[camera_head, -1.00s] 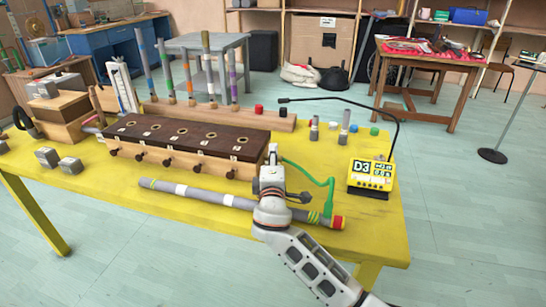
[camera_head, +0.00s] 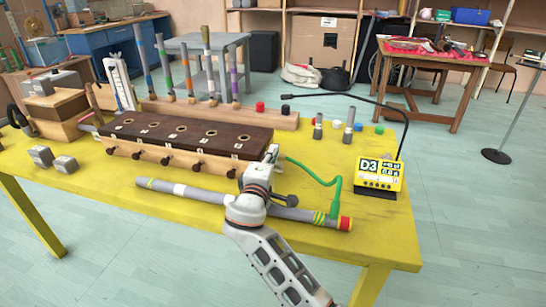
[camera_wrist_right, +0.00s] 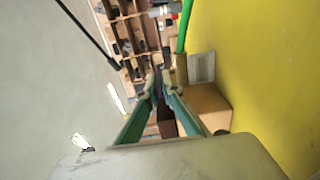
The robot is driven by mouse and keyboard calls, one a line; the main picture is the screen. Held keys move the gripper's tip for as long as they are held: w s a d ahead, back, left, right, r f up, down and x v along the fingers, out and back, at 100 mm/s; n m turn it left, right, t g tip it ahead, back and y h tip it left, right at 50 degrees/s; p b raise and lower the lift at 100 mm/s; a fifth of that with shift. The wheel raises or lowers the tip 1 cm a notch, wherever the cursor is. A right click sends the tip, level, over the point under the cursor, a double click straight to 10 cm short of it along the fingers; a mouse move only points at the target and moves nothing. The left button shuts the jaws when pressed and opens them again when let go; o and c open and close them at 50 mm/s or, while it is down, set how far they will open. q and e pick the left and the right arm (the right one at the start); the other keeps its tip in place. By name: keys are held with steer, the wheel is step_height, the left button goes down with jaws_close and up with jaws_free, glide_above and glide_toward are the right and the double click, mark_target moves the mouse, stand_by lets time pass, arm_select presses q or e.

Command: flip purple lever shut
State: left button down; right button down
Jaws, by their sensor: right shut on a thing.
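My left gripper is not in view.
A grey tube (camera_head: 180,190) with a red end lies in front of the box, passing behind my right wrist. A green hose (camera_head: 315,175) curves beside it. A yellow D3 meter (camera_head: 378,177) with a black gooseneck stands to the right. Table surface (camera_head: 390,220) near the front right is bare.

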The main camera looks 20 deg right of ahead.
steer(key=shift+m+h, duration=0.3)
steer(key=shift+h, duration=0.1)
steer(key=c, duration=2.2)
jaws_free()
steer(key=shift+w, duration=0.1)
steer(key=shift+c, duration=0.2)
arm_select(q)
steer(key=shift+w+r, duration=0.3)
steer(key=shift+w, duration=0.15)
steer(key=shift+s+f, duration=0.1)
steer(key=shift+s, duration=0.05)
arm_select(e)
steer(key=shift+r, duration=0.1)
